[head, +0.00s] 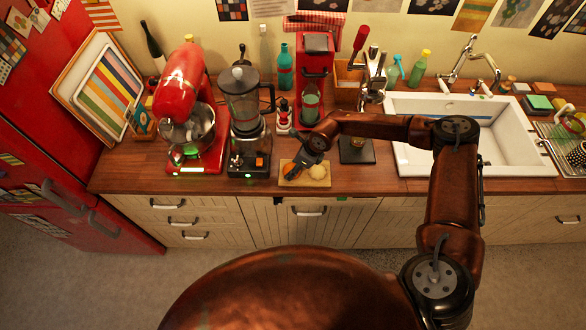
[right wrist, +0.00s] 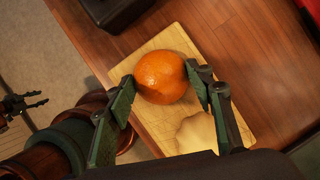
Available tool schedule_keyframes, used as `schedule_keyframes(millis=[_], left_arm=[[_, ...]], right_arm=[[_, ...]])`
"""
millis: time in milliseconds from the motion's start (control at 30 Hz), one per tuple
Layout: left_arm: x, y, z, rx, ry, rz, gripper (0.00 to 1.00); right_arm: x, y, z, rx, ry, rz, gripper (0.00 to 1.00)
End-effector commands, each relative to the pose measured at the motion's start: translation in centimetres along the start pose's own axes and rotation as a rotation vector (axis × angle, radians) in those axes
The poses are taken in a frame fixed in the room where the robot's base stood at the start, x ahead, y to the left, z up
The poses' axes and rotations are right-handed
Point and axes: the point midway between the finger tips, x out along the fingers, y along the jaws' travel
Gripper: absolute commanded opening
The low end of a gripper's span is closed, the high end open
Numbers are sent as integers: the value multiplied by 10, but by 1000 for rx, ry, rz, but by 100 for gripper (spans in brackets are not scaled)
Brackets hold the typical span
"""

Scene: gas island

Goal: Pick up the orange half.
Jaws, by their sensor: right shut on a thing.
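The orange half (right wrist: 161,77) shows in the right wrist view as a round, glossy orange piece above the wooden cutting board (right wrist: 180,43). My right gripper (right wrist: 171,92) is shut on it, one finger on each side. In the head view the orange (head: 289,168) is at the left part of the board (head: 303,183), partly hidden by my right gripper (head: 297,172). I cannot tell whether it touches the board. My left gripper (right wrist: 28,101) seems to be the small dark claw at the left edge of the right wrist view, over the floor; its opening is unclear.
A pale lump (head: 318,172) lies on the board just right of the orange. A blender (head: 247,120) and a red mixer (head: 185,90) stand to the left. A red machine (head: 316,70) stands behind. A white sink (head: 465,125) is at the right.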

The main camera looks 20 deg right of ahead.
Motion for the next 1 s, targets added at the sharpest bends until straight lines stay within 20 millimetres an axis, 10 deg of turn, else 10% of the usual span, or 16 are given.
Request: schedule_keyframes(millis=[367,1000], left_arm=[[13,0,2,0,-2,0,38],[36,0,7,0,-6,0,38]], right_arm=[[-28,-1,12,-2,-3,-2,23],[-157,53,-59,1,1,-2,23]])
